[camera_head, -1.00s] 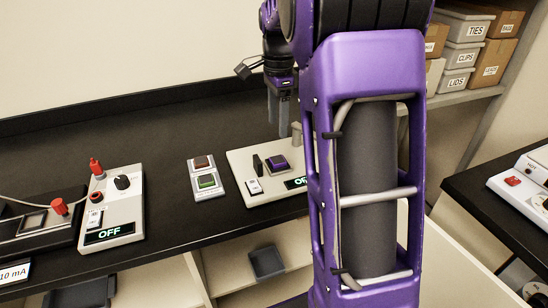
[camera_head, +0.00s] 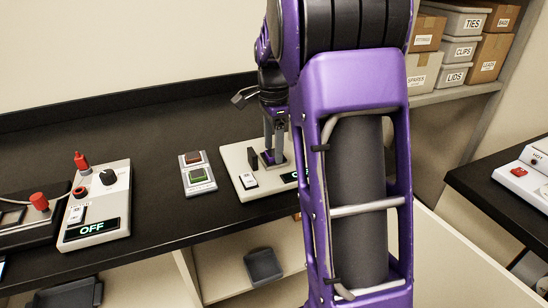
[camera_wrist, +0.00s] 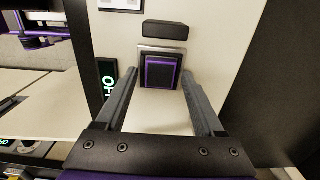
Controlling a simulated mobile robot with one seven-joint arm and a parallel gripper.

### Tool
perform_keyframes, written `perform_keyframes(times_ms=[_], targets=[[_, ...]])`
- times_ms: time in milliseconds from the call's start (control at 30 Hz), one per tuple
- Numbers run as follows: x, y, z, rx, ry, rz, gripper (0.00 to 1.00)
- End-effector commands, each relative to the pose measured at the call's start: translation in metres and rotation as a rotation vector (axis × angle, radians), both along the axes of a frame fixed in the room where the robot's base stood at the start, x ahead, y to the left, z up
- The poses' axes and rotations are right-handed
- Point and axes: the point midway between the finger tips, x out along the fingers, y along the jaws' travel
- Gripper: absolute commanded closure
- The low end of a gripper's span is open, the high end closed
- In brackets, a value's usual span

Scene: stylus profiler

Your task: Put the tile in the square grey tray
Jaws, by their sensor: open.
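The tile (camera_wrist: 160,73), dark with a purple border, sits on a small square metal stage on the cream-coloured device (camera_wrist: 218,50). In the head view, its purple edge shows just below my gripper (camera_head: 274,150). My gripper is open, pointing down, with one finger on each side of the tile in the wrist view (camera_wrist: 160,85). I cannot tell whether the fingers touch it. A grey tray (camera_head: 264,280), roughly square, lies on the shelf below the bench, empty. A second, darker grey tray (camera_head: 68,294) lies at the lower left.
A black block (camera_wrist: 165,30) stands beside the tile. Farther left, a control box (camera_head: 92,228) reads OFF. The black bench top (camera_head: 150,175) between them is clear. Boxes fill the right shelf.

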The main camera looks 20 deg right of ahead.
Motion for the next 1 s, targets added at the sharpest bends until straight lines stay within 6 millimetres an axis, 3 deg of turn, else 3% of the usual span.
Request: perform_keyframes(times_ms=[767,800,1000], targets=[[0.0004,-0.0002,-0.0009,0.000,-0.001,0.000,0.30],[0.0004,-0.0001,-0.0009,0.000,-0.001,0.000,0.32],[0.0003,-0.0002,-0.0009,0.000,-0.001,0.000,0.68]])
